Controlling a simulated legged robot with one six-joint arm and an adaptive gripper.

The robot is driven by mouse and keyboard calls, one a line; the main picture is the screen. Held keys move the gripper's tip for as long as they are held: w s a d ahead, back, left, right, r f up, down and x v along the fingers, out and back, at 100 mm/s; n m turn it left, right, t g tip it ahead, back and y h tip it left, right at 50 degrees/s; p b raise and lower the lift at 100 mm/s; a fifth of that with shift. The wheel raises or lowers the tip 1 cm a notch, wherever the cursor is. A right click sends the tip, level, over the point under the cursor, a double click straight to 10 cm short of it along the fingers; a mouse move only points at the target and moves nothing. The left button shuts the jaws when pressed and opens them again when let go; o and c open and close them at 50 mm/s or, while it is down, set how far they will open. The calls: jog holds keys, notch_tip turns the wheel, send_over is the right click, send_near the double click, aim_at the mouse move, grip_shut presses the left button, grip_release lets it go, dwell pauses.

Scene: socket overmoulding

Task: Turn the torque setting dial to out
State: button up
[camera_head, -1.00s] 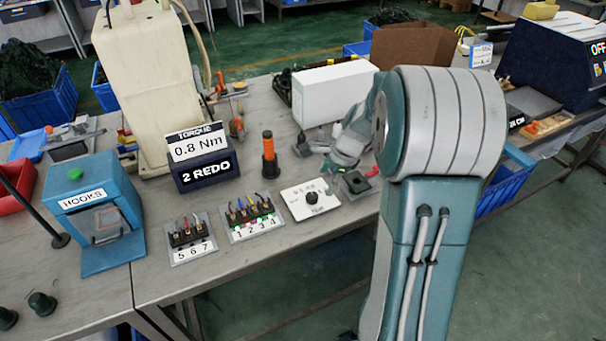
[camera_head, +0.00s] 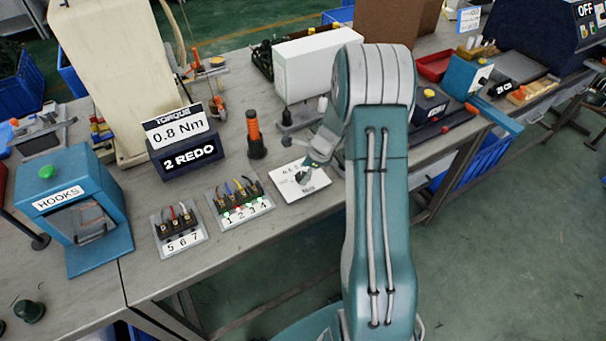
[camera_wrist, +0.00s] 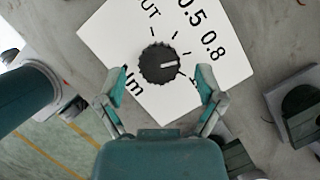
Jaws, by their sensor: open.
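The black ribbed torque dial (camera_wrist: 159,64) sits on a white plate (camera_wrist: 100,32) marked OUT, 0.5, 0.8 and Nm. Its white pointer line faces right in the wrist view, roughly toward the 0.8 side and away from OUT. My gripper (camera_wrist: 160,80) is open, with one teal-padded finger on each side of the dial. I cannot tell whether either finger touches it. In the head view my gripper (camera_head: 312,160) reaches over the plate (camera_head: 318,184) and partly covers the dial. The torque display (camera_head: 180,133) reads 0.8 Nm, above 2 REDO.
Terminal blocks numbered 1 to 4 (camera_head: 240,205) and 5 to 7 (camera_head: 182,242) lie left of the plate. A white box (camera_head: 310,65) is farther back. The bench front is clear.

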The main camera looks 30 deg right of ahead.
jog(key=shift+w+a+f, duration=0.15)
jog(key=shift+a+f, duration=0.1)
jog(key=shift+f, duration=0.4)
jog(key=c, duration=1.1)
jog(key=shift+c, duration=0.2)
